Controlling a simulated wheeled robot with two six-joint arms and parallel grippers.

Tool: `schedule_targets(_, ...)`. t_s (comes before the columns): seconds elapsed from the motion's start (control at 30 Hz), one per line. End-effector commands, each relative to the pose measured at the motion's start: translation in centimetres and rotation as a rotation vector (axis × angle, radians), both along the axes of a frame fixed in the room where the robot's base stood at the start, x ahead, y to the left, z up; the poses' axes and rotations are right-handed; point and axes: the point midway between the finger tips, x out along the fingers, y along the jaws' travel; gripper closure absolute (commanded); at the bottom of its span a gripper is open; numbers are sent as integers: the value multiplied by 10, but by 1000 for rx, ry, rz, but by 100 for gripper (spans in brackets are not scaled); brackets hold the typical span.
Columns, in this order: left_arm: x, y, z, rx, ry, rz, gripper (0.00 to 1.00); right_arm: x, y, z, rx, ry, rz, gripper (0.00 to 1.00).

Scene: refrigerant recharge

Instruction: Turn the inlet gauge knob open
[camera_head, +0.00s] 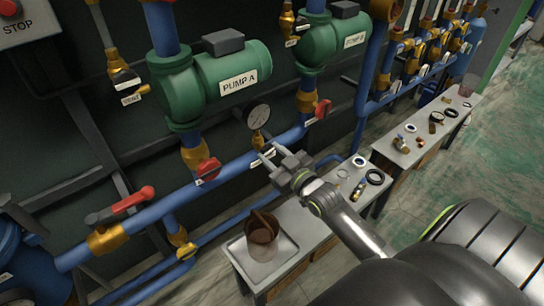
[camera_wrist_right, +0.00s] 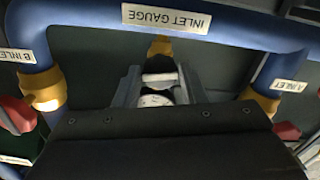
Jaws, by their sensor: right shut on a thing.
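The inlet gauge (camera_head: 259,116) is a round white dial on a brass stem (camera_head: 259,140) above a blue pipe. My right gripper (camera_head: 266,156) reaches up to this stem and is shut at the inlet gauge knob, which is mostly hidden between the fingers. In the right wrist view the gripper (camera_wrist_right: 160,78) stands below the upside-down INLET GAUGE label (camera_wrist_right: 166,18) and the brass stem (camera_wrist_right: 160,46). Part of the white dial (camera_wrist_right: 156,100) shows between the fingers. My left gripper is not in view.
Red valve handles sit on the pipe to the left (camera_head: 208,169) and right (camera_head: 322,110) of the gauge. Green Pump A (camera_head: 238,75) is above.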

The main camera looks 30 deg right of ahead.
Motion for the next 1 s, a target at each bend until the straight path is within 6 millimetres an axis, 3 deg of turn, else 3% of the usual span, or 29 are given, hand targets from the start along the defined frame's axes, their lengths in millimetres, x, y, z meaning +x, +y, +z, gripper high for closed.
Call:
schedule_targets(0.2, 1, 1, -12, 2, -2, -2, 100, 0, 0, 0, -167, -17, 1, 90)
schedule_targets(0.6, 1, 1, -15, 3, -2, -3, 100, 0, 0, 0, -207, -20, 1, 90)
schedule_targets(1.0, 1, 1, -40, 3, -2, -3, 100, 0, 0, -1, -543, -47, 1, 90)
